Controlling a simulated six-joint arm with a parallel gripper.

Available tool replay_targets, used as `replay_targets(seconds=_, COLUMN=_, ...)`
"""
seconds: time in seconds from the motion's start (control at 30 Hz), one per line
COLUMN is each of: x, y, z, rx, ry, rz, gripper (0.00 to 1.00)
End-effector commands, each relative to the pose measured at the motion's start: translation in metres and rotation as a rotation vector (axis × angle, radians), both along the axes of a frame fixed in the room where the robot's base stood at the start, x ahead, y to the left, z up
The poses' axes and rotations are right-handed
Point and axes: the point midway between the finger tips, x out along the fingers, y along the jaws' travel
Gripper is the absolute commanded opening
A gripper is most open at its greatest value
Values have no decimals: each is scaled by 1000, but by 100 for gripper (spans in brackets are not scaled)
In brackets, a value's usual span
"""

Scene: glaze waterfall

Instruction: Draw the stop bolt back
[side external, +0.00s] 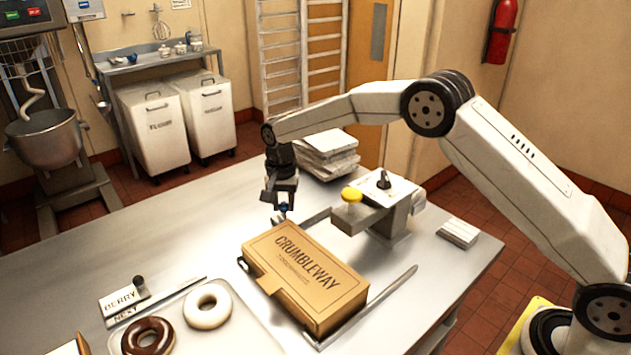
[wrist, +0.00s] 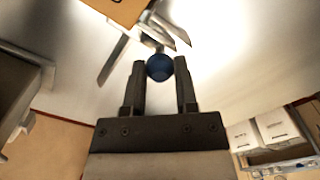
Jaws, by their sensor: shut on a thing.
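The stop bolt's round blue knob (wrist: 159,67) sits between the two fingers of my gripper (wrist: 159,76) in the wrist view. My gripper is shut on the knob. In the side view my gripper (side external: 284,206) points down just behind the box, with the small blue knob (side external: 284,208) at its fingertips. The bolt's metal part (wrist: 168,30) runs from the knob toward the box. How far the bolt is drawn cannot be told. The closed brown CRUMBLEWAY box (side external: 305,275) lies on the steel table between metal rails (side external: 385,296).
A device with a yellow button (side external: 351,194) stands right of my gripper. Flat white stacks (side external: 326,155) lie behind it. A tray (side external: 215,343) with a white donut (side external: 207,306) and a chocolate donut (side external: 148,338) is at front left. The table left of the box is mostly clear.

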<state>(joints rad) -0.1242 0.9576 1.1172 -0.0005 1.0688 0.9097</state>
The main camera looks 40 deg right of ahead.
Motion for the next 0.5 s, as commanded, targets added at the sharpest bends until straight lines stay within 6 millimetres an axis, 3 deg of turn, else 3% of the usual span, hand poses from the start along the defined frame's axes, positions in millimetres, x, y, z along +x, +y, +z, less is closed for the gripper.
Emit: replay_targets(seconds=0.5, x=31, y=0, z=2, rx=1, ry=-7, rz=0, gripper=0)
